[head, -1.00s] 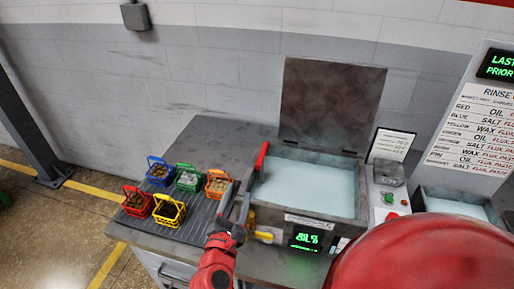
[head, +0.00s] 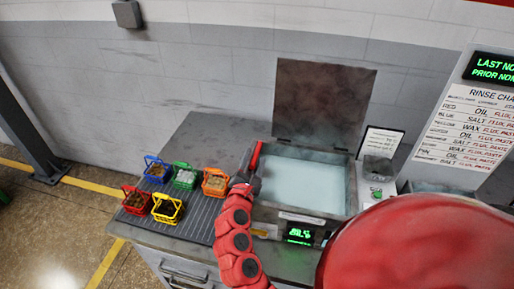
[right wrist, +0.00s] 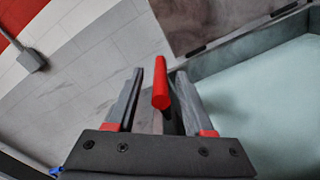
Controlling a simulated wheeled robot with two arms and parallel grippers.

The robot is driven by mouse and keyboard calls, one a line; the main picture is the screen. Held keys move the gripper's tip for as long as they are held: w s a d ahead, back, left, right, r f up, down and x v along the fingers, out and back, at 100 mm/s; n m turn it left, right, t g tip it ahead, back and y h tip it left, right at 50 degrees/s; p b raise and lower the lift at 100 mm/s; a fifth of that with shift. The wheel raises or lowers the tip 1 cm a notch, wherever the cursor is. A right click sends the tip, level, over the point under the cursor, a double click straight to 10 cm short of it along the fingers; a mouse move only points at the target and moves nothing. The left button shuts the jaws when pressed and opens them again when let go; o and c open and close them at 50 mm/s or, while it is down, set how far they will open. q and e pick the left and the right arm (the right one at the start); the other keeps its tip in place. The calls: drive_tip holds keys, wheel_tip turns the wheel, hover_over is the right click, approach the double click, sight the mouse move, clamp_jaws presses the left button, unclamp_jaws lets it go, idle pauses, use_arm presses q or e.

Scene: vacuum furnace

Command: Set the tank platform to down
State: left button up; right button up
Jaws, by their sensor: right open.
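The tank (head: 300,207) is a metal bath of pale blue liquid, with its dark lid (head: 320,100) raised behind it. A red lever handle (head: 256,154) stands up at the tank's left edge. It also shows in the right wrist view (right wrist: 161,85), end-on between the fingers. My right gripper (head: 247,172) is open at the lever, its fingers (right wrist: 159,78) on either side of it with gaps visible. The platform inside the tank cannot be made out under the liquid. My left gripper is not in view.
Several small coloured baskets, including a yellow one (head: 168,209), stand on the ribbed mat (head: 201,226) left of the tank. A lit green display (head: 299,234) is on the tank's front. A control box (head: 380,171) stands to its right. The counter behind the baskets is clear.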

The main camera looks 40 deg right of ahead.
sight(257, 150)
drive_tip(key=shift+p+x, duration=0.35)
drive_tip(key=shift+x, duration=1.45)
drive_tip(key=shift+s, duration=0.1)
drive_tip(key=shift+d, duration=0.1)
clamp_jaws()
